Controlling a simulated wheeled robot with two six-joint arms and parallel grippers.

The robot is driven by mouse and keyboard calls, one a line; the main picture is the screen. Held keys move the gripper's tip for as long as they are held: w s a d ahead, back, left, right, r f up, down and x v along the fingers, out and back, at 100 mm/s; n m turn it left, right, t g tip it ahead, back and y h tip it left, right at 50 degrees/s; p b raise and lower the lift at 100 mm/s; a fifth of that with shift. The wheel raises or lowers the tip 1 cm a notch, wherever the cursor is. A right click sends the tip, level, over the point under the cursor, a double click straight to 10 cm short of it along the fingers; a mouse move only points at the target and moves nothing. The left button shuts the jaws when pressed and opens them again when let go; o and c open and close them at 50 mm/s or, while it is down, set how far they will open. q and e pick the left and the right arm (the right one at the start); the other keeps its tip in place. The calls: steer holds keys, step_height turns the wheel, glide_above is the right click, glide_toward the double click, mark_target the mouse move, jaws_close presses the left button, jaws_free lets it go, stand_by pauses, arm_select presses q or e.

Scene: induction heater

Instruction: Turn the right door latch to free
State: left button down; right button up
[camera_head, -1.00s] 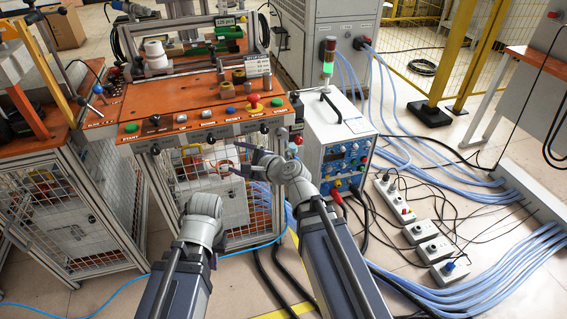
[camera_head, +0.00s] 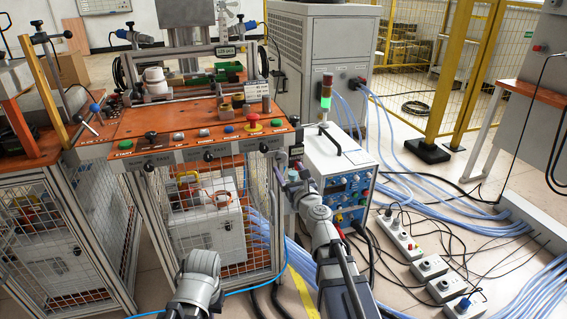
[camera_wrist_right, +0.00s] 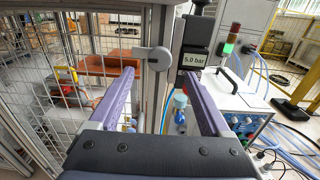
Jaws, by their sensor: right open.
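The right door latch (camera_wrist_right: 153,58) is a light grey turn-piece on the post beside the mesh door in the right wrist view. Its arm lies roughly level and points left toward the door (camera_wrist_right: 65,70). My right gripper (camera_wrist_right: 159,76) is open, with its two purple fingers apart and the latch showing between and beyond the tips. I see no contact. In the head view my right gripper (camera_head: 290,176) is at the right front corner of the orange-topped bench (camera_head: 185,118). My left arm shows at the bottom centre of the head view; its fingers do not show.
A dark 5.0 bar display (camera_wrist_right: 194,57) sits close right of the latch. The white power unit (camera_head: 335,165) with a signal lamp stands right of the bench. Blue hoses (camera_head: 425,190), black cables and socket boxes (camera_head: 429,267) lie on the floor at right.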

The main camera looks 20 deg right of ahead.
mark_target(282, 159)
steer(key=w, duration=0.6)
steer(key=shift+a, duration=0.15)
jaws_close()
stand_by(0.4)
